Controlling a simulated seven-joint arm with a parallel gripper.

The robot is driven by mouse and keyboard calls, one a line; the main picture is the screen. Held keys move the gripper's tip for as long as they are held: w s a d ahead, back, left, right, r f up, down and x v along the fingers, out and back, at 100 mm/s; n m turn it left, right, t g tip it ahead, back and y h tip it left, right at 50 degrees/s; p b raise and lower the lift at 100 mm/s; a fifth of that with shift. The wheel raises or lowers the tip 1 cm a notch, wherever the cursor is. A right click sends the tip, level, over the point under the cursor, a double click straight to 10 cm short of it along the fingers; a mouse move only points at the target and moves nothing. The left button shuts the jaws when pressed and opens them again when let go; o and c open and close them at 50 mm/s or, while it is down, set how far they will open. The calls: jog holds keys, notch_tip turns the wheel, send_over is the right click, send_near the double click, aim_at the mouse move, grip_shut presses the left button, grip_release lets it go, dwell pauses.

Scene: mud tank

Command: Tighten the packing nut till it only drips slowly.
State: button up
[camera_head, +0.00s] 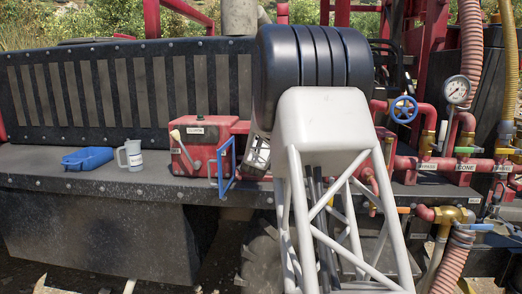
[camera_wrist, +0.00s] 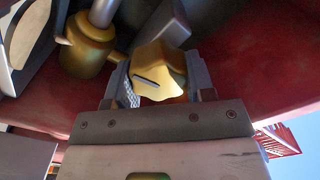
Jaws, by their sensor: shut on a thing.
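The packing nut, a faceted brass piece with a dark slot on its face (camera_wrist: 160,78), sits between the two fingers of my gripper (camera_wrist: 163,88) in the wrist view. The grey fingers are shut on it, one on each side. A brass fitting with a grey rod (camera_wrist: 90,50) stands to the left of the nut. In the head view my own arm covers the place where the nut and gripper are. I cannot make out any dripping in either view.
Red pipes with a blue handwheel (camera_head: 404,109) and a gauge (camera_head: 457,90) stand at right.

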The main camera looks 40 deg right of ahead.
jog(key=o, duration=0.9)
jog(key=shift+s+a, duration=0.15)
jog(key=shift+v, duration=3.7)
jog(key=shift+r, duration=0.1)
